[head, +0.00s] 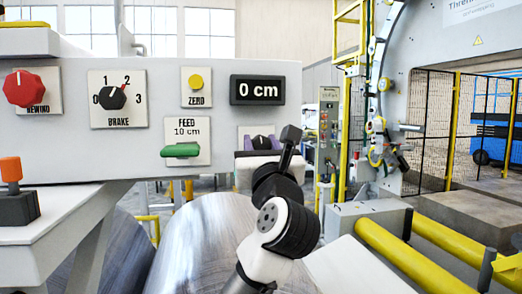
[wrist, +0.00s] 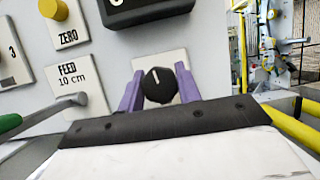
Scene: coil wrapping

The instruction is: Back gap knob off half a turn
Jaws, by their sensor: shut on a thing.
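The gap knob is a round black knob (wrist: 159,86) with a white pointer mark, on a pale plate (wrist: 168,63) on the grey panel. In the wrist view its mark points up and slightly left. My gripper (wrist: 160,80) has its two purple fingers on either side of the knob, shut on it. In the head view my gripper (head: 262,144) is at the panel below the display, and the knob shows only as a small dark shape between the fingers. The plate's label is hidden.
Close by on the panel are the display (head: 258,90) reading 0 cm, the yellow ZERO button (head: 196,82), the green FEED lever (head: 181,150) and the BRAKE dial (head: 113,97). Further left is the red REWIND knob (head: 23,88). A large metal coil (head: 200,240) lies below; yellow rollers (head: 400,256) lie right.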

